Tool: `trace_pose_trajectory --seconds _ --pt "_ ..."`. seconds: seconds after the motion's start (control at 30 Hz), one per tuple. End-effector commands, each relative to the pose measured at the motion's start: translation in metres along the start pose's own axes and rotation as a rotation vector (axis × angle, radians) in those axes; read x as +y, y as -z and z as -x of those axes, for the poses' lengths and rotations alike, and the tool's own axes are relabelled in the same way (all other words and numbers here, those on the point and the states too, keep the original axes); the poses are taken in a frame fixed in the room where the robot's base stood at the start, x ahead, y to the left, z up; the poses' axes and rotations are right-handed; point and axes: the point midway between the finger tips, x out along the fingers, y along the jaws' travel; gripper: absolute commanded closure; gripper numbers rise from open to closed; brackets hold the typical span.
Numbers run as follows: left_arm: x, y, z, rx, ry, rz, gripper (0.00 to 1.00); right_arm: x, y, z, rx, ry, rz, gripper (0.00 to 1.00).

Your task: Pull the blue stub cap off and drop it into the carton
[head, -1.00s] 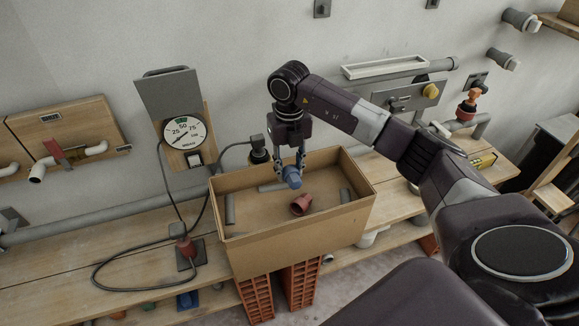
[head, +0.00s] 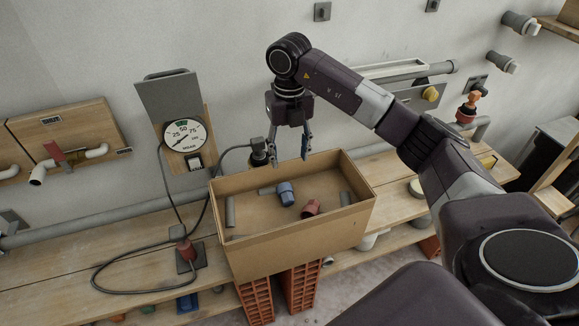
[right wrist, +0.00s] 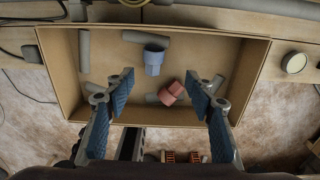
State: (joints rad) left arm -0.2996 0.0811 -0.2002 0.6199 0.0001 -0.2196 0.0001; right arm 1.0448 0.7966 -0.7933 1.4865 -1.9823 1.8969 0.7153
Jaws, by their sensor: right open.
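The blue stub cap (head: 286,194) lies inside the open cardboard carton (head: 262,250), near its middle. It also shows in the right wrist view (right wrist: 153,61), close to a grey pipe piece at the carton's far side. My right gripper (head: 290,155) is above the carton, open and empty, its fingers apart. In the right wrist view the two blue-padded fingers (right wrist: 162,88) are spread, with the blue cap beyond and between them. My left gripper is not in view.
A red fitting (head: 312,207) and several grey pipe pieces (head: 230,211) lie in the carton. The carton stands on orange hollow bricks (head: 255,300). A pressure gauge (head: 183,135) and a looping cable stand left, with a wooden bench (head: 60,275) below.

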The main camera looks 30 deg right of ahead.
Motion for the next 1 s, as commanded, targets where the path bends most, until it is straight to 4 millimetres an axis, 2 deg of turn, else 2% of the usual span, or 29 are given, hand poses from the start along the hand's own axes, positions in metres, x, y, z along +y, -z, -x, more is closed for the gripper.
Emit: trace_pose_trajectory --seconds 0.1,0.3,0.47,1.0 --pt "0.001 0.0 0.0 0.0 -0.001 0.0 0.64 0.0 -0.001 0.025 -0.003 -0.001 -0.001 0.5" --pt "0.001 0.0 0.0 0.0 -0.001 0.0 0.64 0.0 0.0 0.05 0.0 0.0 -0.001 0.5" --pt "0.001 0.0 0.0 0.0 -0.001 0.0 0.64 0.0 0.0 0.056 0.001 0.0 -0.001 0.5" --pt "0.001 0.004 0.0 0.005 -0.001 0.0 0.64 0.0 0.0 0.055 0.001 0.0 -0.001 0.5"
